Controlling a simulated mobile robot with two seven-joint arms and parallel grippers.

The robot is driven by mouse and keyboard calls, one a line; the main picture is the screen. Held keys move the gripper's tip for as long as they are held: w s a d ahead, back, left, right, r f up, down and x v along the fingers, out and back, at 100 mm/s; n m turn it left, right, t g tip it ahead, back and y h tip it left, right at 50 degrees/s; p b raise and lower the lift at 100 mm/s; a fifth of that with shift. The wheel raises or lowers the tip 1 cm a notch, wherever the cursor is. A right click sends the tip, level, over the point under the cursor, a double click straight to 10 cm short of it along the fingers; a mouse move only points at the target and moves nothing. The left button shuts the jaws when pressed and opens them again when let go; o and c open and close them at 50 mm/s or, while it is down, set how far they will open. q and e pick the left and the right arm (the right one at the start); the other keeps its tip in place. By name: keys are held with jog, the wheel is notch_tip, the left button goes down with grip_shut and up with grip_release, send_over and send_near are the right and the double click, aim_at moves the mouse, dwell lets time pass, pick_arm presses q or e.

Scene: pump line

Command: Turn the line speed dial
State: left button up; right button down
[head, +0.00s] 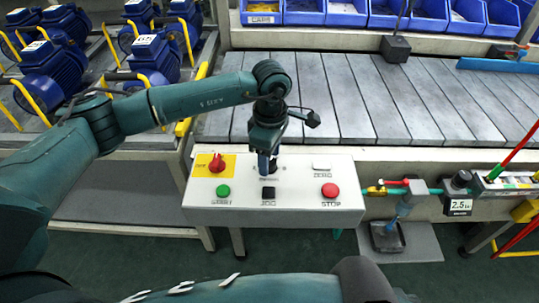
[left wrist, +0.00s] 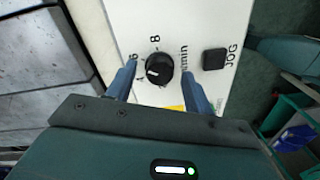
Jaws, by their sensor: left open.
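The line speed dial (left wrist: 159,69) is a round black knob with a white pointer line on the white control panel (head: 300,187). In the left wrist view, printed scale marks, including an 8, and the letters "min" surround it. My left gripper (left wrist: 158,76) is open, with one blue finger on each side of the dial; small gaps show, and I cannot tell whether either finger touches it. In the head view my left gripper (head: 266,165) points down at the panel and mostly hides the dial. My right gripper is not in view.
A slatted conveyor (head: 345,95) lies behind. Blue motors (head: 52,72) stand left.

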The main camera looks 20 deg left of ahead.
aim_at(270, 160)
pick_arm(q)
notch_tip(270, 160, up, 13)
jog(key=shift+w, duration=0.2)
jog(key=shift+f, duration=0.1)
